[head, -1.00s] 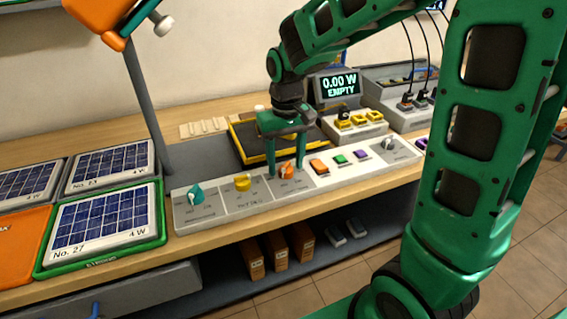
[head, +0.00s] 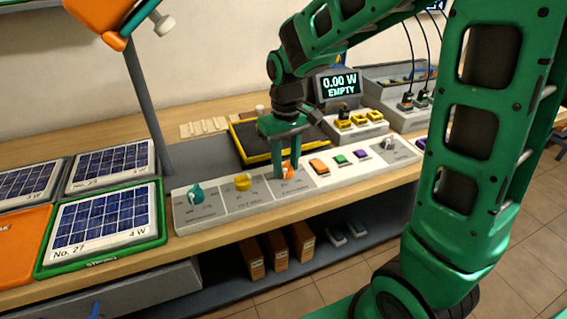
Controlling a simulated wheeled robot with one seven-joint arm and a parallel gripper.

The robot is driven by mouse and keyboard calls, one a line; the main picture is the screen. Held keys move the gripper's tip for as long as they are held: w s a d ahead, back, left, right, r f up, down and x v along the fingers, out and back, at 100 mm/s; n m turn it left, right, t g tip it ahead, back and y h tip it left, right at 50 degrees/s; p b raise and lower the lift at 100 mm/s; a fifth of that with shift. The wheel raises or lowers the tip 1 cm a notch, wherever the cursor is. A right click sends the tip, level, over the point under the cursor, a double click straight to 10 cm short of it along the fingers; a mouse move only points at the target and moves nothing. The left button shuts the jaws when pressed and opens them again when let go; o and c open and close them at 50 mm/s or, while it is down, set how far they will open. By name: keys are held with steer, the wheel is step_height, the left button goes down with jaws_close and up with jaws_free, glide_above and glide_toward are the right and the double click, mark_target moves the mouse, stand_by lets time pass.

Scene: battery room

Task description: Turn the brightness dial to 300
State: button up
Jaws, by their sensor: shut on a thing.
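The control panel (head: 215,213) is a long pale box along the front of the bench. It carries a teal dial (head: 196,194) at the left, a yellow dial (head: 242,183) and an orange dial (head: 287,172). The labels are too small to read, so I cannot tell which dial is for brightness. My gripper (head: 286,168) points down over the panel and is shut on the orange dial, which shows partly between the fingers. The dial's pointer and scale are mostly hidden. The display (head: 339,84) reads 0.00 W EMPTY.
Orange, green and purple buttons and a grey dial (head: 389,146) lie right of my gripper. A yellow-edged dark tray (head: 240,146) is behind it. Solar panels (head: 106,220) stand at the left by a grey post (head: 147,110). Orange boxes (head: 276,249) sit on the lower shelf.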

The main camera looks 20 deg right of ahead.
mark_target(286, 164)
steer(key=shift+n, duration=0.4)
steer(key=o, duration=1)
steer(key=shift+o, duration=0.2)
step_height(286, 164, up, 11)
steer(key=shift+f, duration=0.1)
